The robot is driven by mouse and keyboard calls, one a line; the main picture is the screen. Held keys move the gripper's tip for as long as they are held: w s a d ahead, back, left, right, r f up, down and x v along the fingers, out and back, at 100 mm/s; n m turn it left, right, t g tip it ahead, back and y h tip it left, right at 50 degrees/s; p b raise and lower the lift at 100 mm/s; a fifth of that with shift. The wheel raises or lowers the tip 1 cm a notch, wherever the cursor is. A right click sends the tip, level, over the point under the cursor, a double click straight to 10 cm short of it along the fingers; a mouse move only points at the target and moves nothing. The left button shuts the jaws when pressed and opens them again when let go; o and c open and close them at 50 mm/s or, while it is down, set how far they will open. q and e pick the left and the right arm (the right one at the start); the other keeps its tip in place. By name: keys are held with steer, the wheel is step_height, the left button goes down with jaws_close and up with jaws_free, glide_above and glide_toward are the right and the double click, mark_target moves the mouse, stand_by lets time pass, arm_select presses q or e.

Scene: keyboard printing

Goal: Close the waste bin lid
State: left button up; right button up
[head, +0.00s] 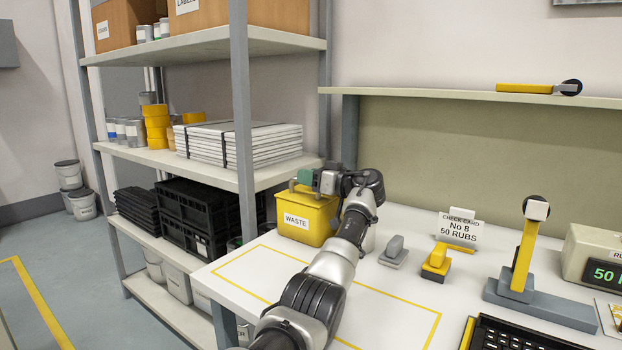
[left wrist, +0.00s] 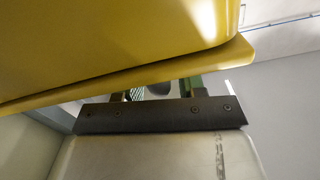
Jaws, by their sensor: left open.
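The yellow waste bin (head: 306,222), with a white WASTE label on its front, stands at the back left corner of the white table. My left arm reaches across the table to it. My left gripper (head: 307,180) is at the top of the bin, its green fingers beside the upper edge. It is open, with nothing held between the fingers. In the left wrist view the bin's yellow surface (left wrist: 110,45) fills the top, close to the fingers, partly hiding them. I cannot tell the lid's angle or whether the fingers touch it. My right gripper is not in view.
A yellow-handled press (head: 523,255) and a black keyboard (head: 515,335) are at the right. A storage shelf (head: 240,175) stands close left of the bin.

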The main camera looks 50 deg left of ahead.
arm_select(q)
step_height(320, 180, up, 4)
steer(key=shift+r+p, duration=0.25)
steer(key=shift+p, duration=0.1)
steer(key=w+d+r, duration=0.2)
steer(key=d+r, duration=0.1)
steer(key=d, duration=0.2)
steer(key=w+d+r+p, duration=0.1)
steer(key=w+d+r, duration=0.1)
steer(key=d, duration=0.4)
steer(key=shift+r, duration=0.7)
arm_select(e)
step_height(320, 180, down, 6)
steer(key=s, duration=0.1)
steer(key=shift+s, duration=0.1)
